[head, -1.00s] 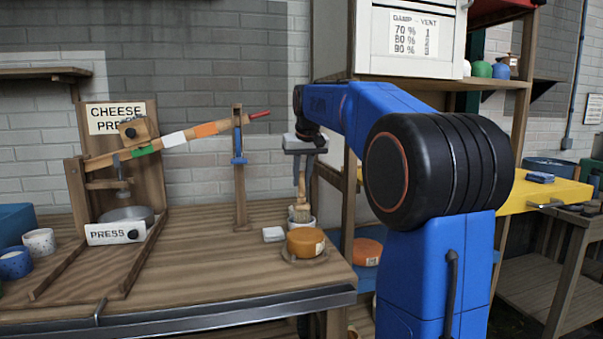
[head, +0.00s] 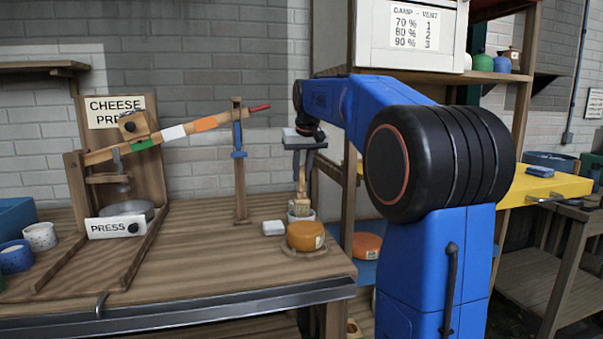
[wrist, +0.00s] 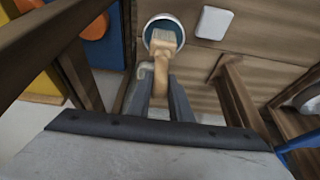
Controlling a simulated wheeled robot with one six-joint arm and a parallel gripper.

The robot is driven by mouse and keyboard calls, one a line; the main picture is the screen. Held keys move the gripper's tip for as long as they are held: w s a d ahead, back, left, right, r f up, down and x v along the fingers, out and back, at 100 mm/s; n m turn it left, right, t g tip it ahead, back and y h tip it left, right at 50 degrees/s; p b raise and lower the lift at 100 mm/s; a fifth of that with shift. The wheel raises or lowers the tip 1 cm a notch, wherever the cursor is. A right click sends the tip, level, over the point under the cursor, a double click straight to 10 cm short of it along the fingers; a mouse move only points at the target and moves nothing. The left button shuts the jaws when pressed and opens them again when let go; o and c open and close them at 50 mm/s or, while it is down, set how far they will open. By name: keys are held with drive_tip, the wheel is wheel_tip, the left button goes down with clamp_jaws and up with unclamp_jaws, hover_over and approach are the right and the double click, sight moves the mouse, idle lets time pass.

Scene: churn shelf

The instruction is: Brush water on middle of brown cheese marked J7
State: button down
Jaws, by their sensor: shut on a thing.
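My gripper (head: 301,178) points down at the right part of the bench and is shut on a brush with a wooden handle and pale bristles (head: 302,206). The bristles are at the mouth of a small white pot (head: 300,218); I cannot tell how deep they reach. An orange-brown cheese wheel (head: 304,236) sits on a round board just in front of the pot. A pale label is on its side, too small to read. This cheese is not in the wrist view.
A white block (head: 273,228) lies left of the pot. A second orange cheese (head: 367,246) is on the shelf rack at right, whose wooden post (head: 347,200) stands close to my gripper. The cheese press (head: 125,190) and its upright post (head: 239,170) stand to the left.

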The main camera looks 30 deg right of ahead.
drive_tip(key=shift+f, duration=0.45)
idle(0.9)
drive_tip(key=shift+r, duration=3.55)
